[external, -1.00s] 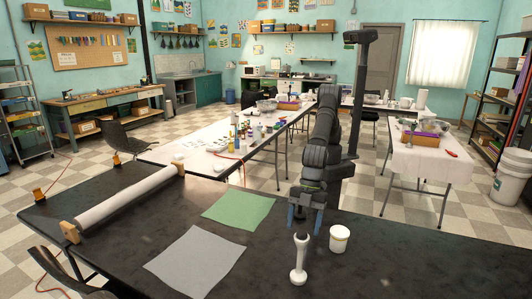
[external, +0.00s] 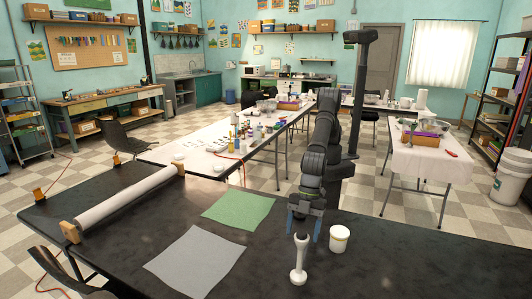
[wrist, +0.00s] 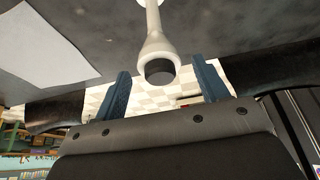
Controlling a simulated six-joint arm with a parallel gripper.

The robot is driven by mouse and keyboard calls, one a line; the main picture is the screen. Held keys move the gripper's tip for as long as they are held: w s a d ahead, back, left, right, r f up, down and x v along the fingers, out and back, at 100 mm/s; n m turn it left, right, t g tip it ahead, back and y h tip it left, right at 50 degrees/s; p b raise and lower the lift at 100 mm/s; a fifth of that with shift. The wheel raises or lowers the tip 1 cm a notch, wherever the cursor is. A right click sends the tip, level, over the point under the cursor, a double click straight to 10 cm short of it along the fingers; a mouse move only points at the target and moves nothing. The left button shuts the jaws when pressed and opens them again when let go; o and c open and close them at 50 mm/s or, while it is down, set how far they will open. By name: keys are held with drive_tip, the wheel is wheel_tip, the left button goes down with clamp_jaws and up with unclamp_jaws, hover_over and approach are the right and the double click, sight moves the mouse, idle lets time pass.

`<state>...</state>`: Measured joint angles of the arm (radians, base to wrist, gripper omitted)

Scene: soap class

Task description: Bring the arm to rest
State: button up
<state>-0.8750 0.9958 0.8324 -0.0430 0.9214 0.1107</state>
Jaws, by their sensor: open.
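My gripper (external: 304,224) is open above the black table (external: 120,225), with its two blue fingers spread apart. A white hand blender (external: 299,260) stands upright on the table just in front of and below the fingers in the external view. In the wrist view the hand blender (wrist: 160,50) shows between and beyond the open fingertips (wrist: 162,85), with its dark round end toward me. The fingers look apart from it. My arm reaches over from the far side of the table.
A white tub (external: 339,239) stands to the right of the blender. A grey sheet (external: 195,262) and a green sheet (external: 238,209) lie to the left. A white paper roll (external: 130,197) lies on holders at the left edge. The table's right part is clear.

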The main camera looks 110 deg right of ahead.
drive_tip(key=shift+w+a+f, duration=0.2)
drive_tip(key=shift+f, duration=0.3)
wheel_tip(320, 180, up, 4)
drive_tip(key=w+d+r, duration=0.3)
drive_tip(key=d+r, duration=0.4)
drive_tip(key=d, duration=0.4)
drive_tip(key=w+d+m+h, duration=0.15)
drive_tip(key=w+d, duration=0.25)
drive_tip(key=d, duration=0.4)
drive_tip(key=w+d+m+t, duration=0.15)
drive_tip(key=w+d, duration=0.25)
drive_tip(key=d, duration=0.4)
drive_tip(key=w+d+m+g, duration=0.1)
drive_tip(key=w+d+m, duration=0.1)
drive_tip(key=w+d, duration=0.45)
drive_tip(key=w+d+m+h, duration=0.1)
drive_tip(key=d+m, duration=0.3)
drive_tip(key=d, duration=2.2)
drive_tip(key=shift+d+m+t+h, duration=0.2)
drive_tip(key=shift+m+t+h, duration=0.15)
drive_tip(key=shift+h, duration=0.1)
drive_tip(key=shift+w, duration=0.1)
